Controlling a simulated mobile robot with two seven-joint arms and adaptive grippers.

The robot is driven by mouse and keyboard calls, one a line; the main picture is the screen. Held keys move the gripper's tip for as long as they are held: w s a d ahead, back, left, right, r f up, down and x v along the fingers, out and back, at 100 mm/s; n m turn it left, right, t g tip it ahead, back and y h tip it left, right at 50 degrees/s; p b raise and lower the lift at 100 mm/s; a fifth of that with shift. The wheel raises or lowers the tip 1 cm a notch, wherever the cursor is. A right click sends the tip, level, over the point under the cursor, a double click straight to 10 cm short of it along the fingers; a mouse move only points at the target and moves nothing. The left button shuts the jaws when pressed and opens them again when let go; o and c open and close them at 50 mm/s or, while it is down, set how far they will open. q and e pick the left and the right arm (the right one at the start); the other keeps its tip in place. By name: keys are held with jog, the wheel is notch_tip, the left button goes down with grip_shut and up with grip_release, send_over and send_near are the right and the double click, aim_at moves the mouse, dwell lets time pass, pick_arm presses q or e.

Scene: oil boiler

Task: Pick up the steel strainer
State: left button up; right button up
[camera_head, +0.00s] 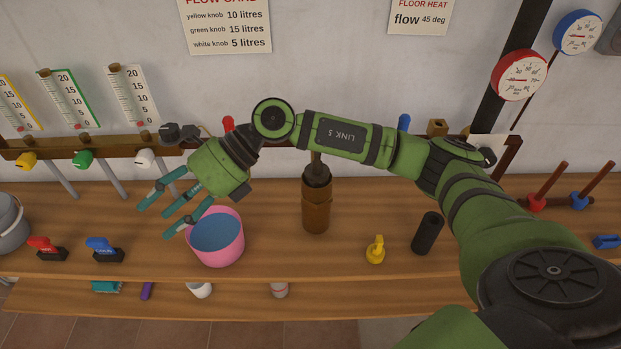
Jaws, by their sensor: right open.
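No object here is clearly a steel strainer. A dark upright cylinder (427,233), leaning slightly, stands on the wooden bench right of centre; I cannot tell whether it is the strainer. My right gripper (158,217) reaches across from the right and is open, with its teal fingers spread toward the lower left. It hangs over the left side of a pink bucket (217,252) with a blue inside, and nothing shows between the fingers. It is far left of the dark cylinder. My left gripper is not in view.
A yellow object (376,249) sits left of the dark cylinder. Red (47,248) and blue (103,249) items and a grey pail (12,226) are at left. The bench front between bucket and yellow object is clear.

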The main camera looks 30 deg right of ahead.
jog(key=w+d+f+n+h, duration=0.1)
jog(key=w+d+h, duration=0.1)
jog(key=d+h, duration=0.35)
jog(key=w+d+f+h, duration=0.1)
jog(key=d+f+h, duration=0.1)
jog(key=d, duration=0.7)
notch_tip(320, 180, up, 4)
jog(key=f+m+h, duration=0.1)
jog(key=h, duration=0.5)
send_over(317, 157)
jog(key=d, duration=0.1)
jog(key=shift+w+r+y, duration=0.25)
jog(key=shift+w, duration=0.1)
jog(key=shift+d+f+m+p, duration=0.15)
jog(key=shift+f+m+p, duration=0.15)
jog(key=shift+p, duration=0.1)
jog(key=f+p, duration=0.3)
jog(key=f, duration=0.2)
jog(key=shift+a+f, duration=0.15)
jog(key=shift+a, duration=0.05)
jog(key=shift+f, duration=0.45)
jog(key=shift+c, duration=0.4)
jog(key=shift+w, duration=0.1)
grip_shut()
